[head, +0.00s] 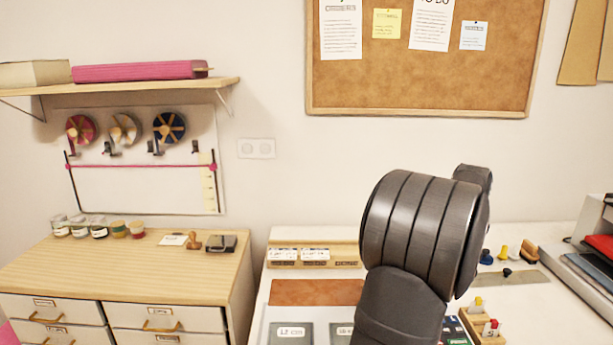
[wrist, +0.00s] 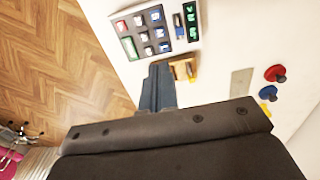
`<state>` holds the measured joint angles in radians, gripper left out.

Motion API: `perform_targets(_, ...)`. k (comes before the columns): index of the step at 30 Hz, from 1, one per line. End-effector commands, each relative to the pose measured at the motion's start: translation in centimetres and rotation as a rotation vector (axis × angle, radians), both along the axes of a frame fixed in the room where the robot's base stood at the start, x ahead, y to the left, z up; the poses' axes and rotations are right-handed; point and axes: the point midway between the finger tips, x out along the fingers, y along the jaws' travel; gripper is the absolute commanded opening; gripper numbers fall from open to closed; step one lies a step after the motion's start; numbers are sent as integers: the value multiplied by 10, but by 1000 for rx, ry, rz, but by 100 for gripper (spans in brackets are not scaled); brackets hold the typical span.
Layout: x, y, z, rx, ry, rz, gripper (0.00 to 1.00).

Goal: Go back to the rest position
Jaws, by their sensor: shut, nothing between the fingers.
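My gripper (wrist: 158,88) shows in the wrist view as narrow dark fingers pressed together, with nothing between them. It hangs over the edge region of the white table (wrist: 214,68), close to a small wooden holder (wrist: 183,70). In the head view my dark arm rises at the centre right in front of the table; the fingers are hidden there.
A keypad device (wrist: 150,33) with colored keys lies near the fingers. The wooden holder also shows in the head view (head: 484,338). Colored knobs (wrist: 275,73) stand on the right. A drawer cabinet (head: 125,262) is at left. Wooden floor (wrist: 55,60) lies beyond the table edge.

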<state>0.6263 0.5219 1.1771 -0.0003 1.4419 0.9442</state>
Motion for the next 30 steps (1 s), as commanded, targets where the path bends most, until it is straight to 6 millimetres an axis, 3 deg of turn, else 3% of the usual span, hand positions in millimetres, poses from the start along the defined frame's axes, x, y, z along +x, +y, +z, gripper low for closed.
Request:
perform_targets(7,0,0,29,0,-1,0,0)
perform_targets(19,0,0,35,1,0,0,2)
perform_targets(22,-10,-3,36,1,1,-2,22)
perform_targets(27,-55,-13,36,0,0,-5,55)
perform_targets(30,-70,-15,33,1,1,-3,75)
